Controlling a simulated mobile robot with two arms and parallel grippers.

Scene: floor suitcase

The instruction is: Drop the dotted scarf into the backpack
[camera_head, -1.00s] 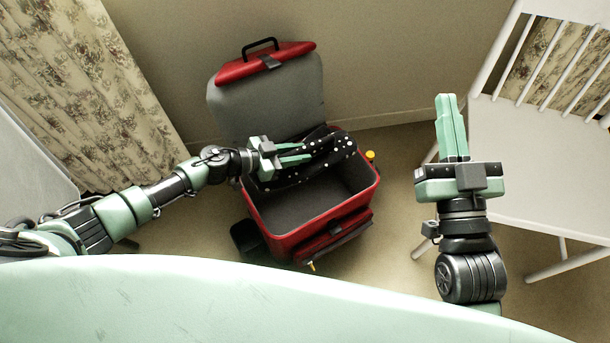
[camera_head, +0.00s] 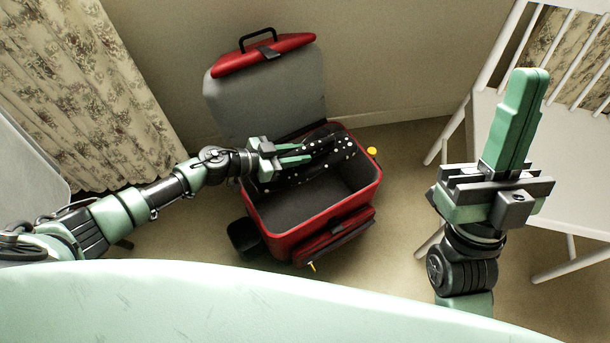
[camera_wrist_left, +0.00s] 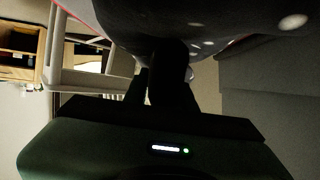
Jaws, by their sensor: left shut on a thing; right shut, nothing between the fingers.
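The red backpack (camera_head: 300,236) stands open on the floor in the head view, its grey-lined lid (camera_head: 268,98) tipped back toward the wall. The black scarf with white dots (camera_head: 325,150) is at the backpack's back rim, bunched over the opening. My left gripper (camera_head: 305,154) is shut on the scarf, above the back left of the opening. In the left wrist view the dark dotted scarf (camera_wrist_left: 225,18) fills the top and hides the fingertips. My right gripper (camera_head: 530,85) is shut and empty, raised to the right of the backpack, apart from it.
A white chair (camera_head: 560,130) stands at the right, behind my right gripper. A floral curtain (camera_head: 80,90) hangs at the left, beside the wall (camera_head: 390,60). A yellow knob-like thing (camera_head: 372,151) shows by the backpack's right back corner. Some floor right of the backpack is clear.

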